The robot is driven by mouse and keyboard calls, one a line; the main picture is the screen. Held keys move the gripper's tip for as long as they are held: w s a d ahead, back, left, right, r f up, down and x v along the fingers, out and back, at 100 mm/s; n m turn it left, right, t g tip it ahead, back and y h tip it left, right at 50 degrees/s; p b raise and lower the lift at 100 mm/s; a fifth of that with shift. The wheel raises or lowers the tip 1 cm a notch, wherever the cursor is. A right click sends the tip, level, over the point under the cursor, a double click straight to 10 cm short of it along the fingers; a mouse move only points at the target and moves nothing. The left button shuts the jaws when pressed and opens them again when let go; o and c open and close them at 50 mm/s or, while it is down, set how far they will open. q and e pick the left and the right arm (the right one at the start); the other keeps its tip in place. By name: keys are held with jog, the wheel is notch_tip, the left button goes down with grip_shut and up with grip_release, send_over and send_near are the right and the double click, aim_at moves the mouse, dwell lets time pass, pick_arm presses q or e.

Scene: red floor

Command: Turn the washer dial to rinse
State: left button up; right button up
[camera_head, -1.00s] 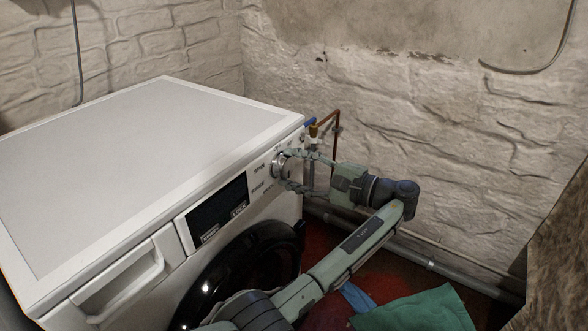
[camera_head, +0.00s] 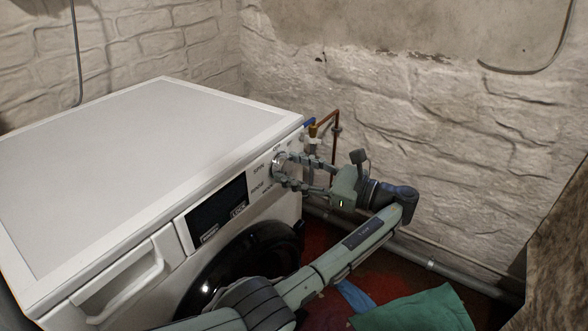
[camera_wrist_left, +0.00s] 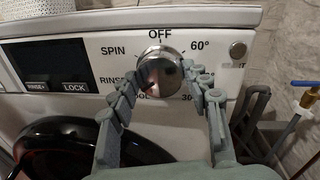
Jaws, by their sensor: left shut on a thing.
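The round silver dial (camera_wrist_left: 160,66) is on the washer's white front panel (camera_wrist_left: 222,50). Around it are OFF at the top, SPIN and RINSE at the left, 60° and a partly hidden 30 at the right, and a partly covered label below. My left gripper (camera_wrist_left: 163,76) is shut on the dial, one fingertip on each side. In the head view the left gripper (camera_head: 281,171) reaches the dial (camera_head: 278,161) from the right. I cannot tell which mark the dial points at. My right gripper is not in view.
The washer (camera_head: 140,135) has a dark display (camera_head: 216,205), a drawer at the left and a round black door (camera_head: 250,262). A copper pipe with a valve (camera_head: 313,130) stands behind the gripper, near the stone wall. A green cloth (camera_head: 418,311) lies on the red floor.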

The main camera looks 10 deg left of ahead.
pick_arm(q)
jog(key=shift+m, duration=1.6)
jog(key=o, duration=1.2)
jog(key=shift+c, duration=0.2)
notch_tip(320, 180, up, 10)
jog(key=shift+f, duration=0.15)
